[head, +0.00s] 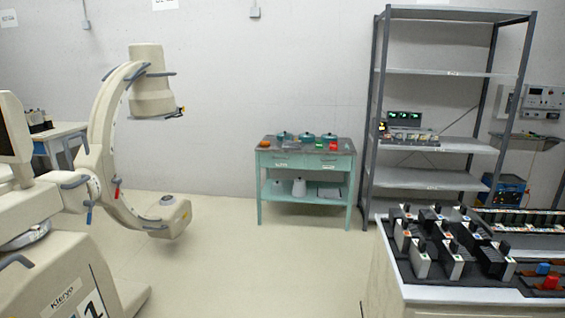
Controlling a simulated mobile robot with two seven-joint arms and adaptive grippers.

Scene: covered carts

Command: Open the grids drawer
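A teal cart (262,190) stands against the back wall, in the middle of the head view. Under its grey top is a front band with what look like two drawer fronts side by side, a left one (270,160) and a right one (342,163). Each has a small white label. The labels are too small for me to read, so I cannot tell which drawer is the grids one. Both fronts look closed. Neither of my grippers is in view.
Teal lidded pots (308,138) stand on the cart top. A beige C-arm machine (100,140) fills the left. A grey shelf rack (430,180) stands right of the cart. A white bench (440,293) with several devices is at the front right. Open floor (250,270) lies before the cart.

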